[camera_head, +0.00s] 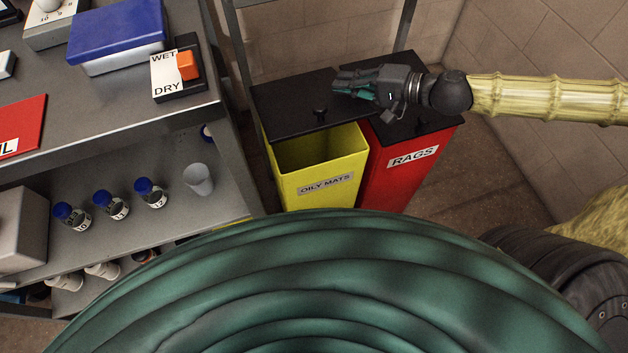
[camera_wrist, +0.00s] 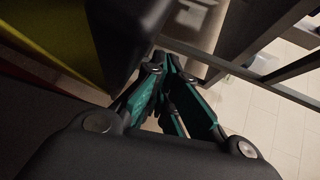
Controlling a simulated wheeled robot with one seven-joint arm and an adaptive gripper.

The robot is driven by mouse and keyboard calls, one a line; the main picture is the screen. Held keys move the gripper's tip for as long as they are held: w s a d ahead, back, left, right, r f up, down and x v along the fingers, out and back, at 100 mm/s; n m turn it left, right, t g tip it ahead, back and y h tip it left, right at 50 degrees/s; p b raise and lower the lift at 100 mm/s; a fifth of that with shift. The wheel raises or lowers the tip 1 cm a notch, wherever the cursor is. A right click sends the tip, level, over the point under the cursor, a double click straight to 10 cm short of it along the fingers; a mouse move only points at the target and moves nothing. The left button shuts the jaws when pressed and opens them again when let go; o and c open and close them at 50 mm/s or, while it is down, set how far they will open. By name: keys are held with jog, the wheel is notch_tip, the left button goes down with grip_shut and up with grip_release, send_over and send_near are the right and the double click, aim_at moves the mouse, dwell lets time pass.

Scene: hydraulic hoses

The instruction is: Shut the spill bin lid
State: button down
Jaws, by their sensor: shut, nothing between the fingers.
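No label reads "spill". The yellow bin (camera_head: 322,183), labelled OILY MATS, stands open at its front, and its dark inside shows. Its black lid (camera_head: 290,103), with a small knob, covers only the back part; I cannot tell whether it is tilted or slid back. My gripper (camera_head: 345,84) is shut and empty, at the far right part of that lid; whether it touches is unclear. In the wrist view, the closed green-sided fingers (camera_wrist: 170,75) show beside a dark, blurred edge, with a yellow strip (camera_wrist: 45,40) at the upper left.
A red bin (camera_head: 398,168) labelled RAGS stands to the right, under a black lid (camera_head: 425,122). A metal shelf unit (camera_head: 225,140) with bottles and a cup stands at left. A frame post (camera_head: 405,25) rises behind. A large green hose coil (camera_head: 310,280) fills the foreground.

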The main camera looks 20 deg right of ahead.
aim_at(345, 99)
jog(key=shift+s+a+f+b, duration=0.1)
jog(key=shift+a+f+b, duration=0.15)
jog(key=shift+f+b, duration=0.25)
jog(key=shift+s+d+f+b, duration=0.1)
jog(key=shift+d+f+b, duration=0.05)
jog(key=shift+f+b, duration=0.45)
jog(key=shift+s+f+b, duration=0.15)
jog(key=shift+f+b, duration=0.3)
jog(key=shift+f, duration=0.15)
jog(key=shift+s+f+b, duration=0.15)
jog(key=shift+f+b, duration=0.25)
jog(key=shift+f, duration=0.2)
jog(key=shift+r, duration=0.2)
jog(key=shift+d+r+p, duration=0.3)
jog(key=shift+r+p, duration=0.65)
jog(key=shift+p, duration=0.3)
jog(key=shift+d+r+p, duration=0.35)
jog(key=shift+r+p, duration=0.65)
jog(key=shift+p, duration=0.3)
jog(key=shift+d+r+p, duration=0.3)
jog(key=shift+r+p, duration=0.65)
jog(key=shift+p, duration=0.3)
